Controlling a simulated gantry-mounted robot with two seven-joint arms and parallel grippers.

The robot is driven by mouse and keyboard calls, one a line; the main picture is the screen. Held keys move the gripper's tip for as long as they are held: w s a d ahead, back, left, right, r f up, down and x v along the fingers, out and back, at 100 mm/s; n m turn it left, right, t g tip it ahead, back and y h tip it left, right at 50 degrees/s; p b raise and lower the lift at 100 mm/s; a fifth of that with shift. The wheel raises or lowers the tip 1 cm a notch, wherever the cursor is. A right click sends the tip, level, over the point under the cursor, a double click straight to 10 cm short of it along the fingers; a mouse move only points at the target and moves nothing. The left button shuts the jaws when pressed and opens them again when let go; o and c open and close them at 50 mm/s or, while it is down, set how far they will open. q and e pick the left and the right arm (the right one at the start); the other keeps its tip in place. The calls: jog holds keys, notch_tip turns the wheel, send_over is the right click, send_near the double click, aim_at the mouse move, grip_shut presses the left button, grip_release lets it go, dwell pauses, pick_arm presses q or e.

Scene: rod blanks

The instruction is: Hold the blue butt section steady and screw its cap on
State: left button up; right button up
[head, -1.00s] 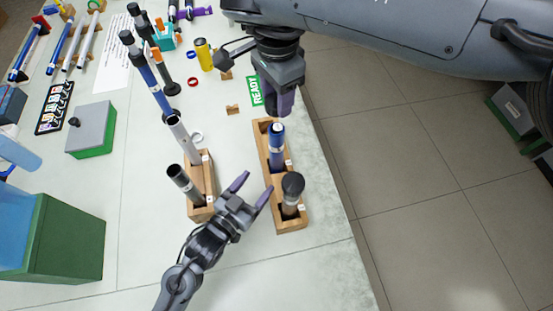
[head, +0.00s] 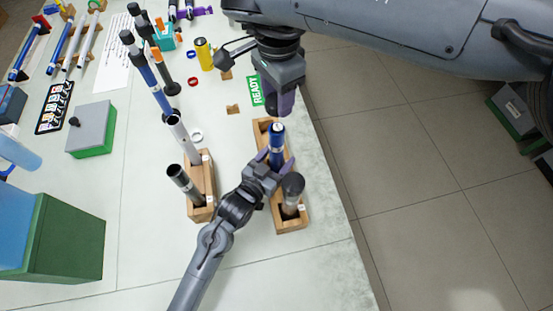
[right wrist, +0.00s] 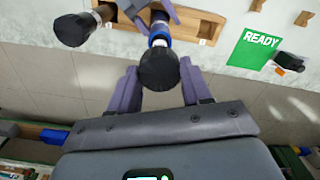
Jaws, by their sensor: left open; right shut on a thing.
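The blue butt section (head: 277,143) stands upright in the right-hand wooden holder (head: 291,224); it also shows in the right wrist view (right wrist: 160,41). My left gripper (head: 275,161) is open, its fingers on either side of the section; I cannot tell whether they touch it. My right gripper (right wrist: 158,82) is shut on the black cap (right wrist: 158,69), beyond the section in the head view, where my right gripper (head: 281,108) hides the cap. In the right wrist view the cap overlaps the section's near end. I cannot tell whether they touch.
A dark-topped rod (head: 292,186) stands in the front of the same holder, close to my left gripper. A second wooden holder (head: 203,213) with rods stands to the left. A green READY mark (head: 255,91) lies behind. The table's right edge is close.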

pick_arm(q)
grip_shut()
pick_arm(e)
send_over(277, 127)
jog(key=shift+f, duration=2.5)
jog(key=shift+f, duration=0.9)
jog(key=shift+f, duration=0.55)
